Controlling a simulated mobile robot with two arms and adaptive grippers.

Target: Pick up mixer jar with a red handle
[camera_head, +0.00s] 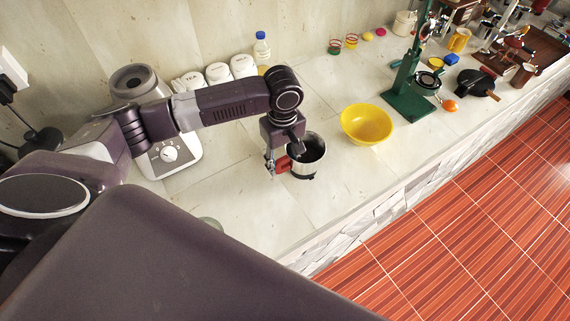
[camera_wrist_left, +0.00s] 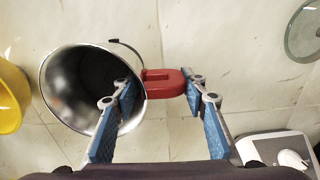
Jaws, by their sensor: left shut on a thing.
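The mixer jar (camera_head: 308,168) is a steel cup with a dark inside and a red handle (camera_head: 282,165) on its left side. It is over the counter left of the yellow bowl; I cannot tell whether its base touches the stone. My left gripper (camera_head: 271,157) is at the handle from above. In the left wrist view the jar (camera_wrist_left: 62,85) is seen from above, with its red handle (camera_wrist_left: 163,83) between the blue-padded fingers of my left gripper (camera_wrist_left: 158,92), which is shut on it. My right gripper is not in view.
A yellow bowl (camera_head: 366,125) stands right of the jar. A white mixer base (camera_head: 187,153) stands behind my left arm. White canisters (camera_head: 218,73) and a bottle (camera_head: 262,48) line the wall. A green press stand (camera_head: 405,98) is further right. The counter's front is clear.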

